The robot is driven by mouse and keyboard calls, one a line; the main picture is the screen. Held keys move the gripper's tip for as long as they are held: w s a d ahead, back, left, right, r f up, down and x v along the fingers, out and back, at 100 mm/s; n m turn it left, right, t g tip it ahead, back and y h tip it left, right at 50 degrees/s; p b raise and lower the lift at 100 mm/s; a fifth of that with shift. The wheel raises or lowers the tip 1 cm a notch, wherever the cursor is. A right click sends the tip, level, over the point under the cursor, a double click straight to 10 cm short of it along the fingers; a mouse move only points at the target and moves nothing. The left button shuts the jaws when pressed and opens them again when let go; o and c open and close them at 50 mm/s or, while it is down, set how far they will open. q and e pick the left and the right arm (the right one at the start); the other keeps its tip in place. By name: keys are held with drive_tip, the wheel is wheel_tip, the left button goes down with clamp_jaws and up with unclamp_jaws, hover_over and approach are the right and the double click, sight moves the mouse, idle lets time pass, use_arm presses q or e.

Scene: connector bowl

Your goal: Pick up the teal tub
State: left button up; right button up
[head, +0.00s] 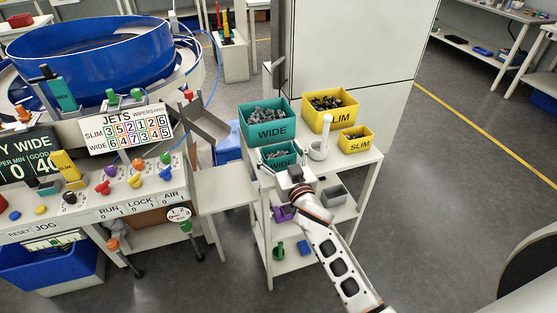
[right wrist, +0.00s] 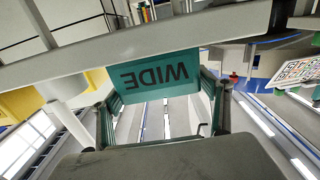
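A small teal tub (head: 279,158) marked WIDE, with grey parts in it, stands near the front of the white cart's top in the head view. Its front shows upside down in the right wrist view (right wrist: 158,75). My right gripper (head: 295,172) is just in front of the tub. In the right wrist view its fingers (right wrist: 163,105) are spread, one by each side of the tub's face. I cannot tell whether they touch it. A larger teal bin (head: 270,132), also marked WIDE, stands behind the tub. My left gripper is not in view.
Two yellow SLIM bins (head: 329,119) (head: 360,147) and a white upright holder (head: 318,150) stand right of the tub. A grey open box (head: 335,194) is right of my gripper. The blue bowl feeder (head: 92,55) and its control bench are left. Floor to the right is clear.

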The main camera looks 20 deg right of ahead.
drive_tip(key=c, duration=0.6)
drive_tip(key=shift+r, duration=0.6)
wheel_tip(320, 180, up, 19)
drive_tip(key=p, duration=0.5)
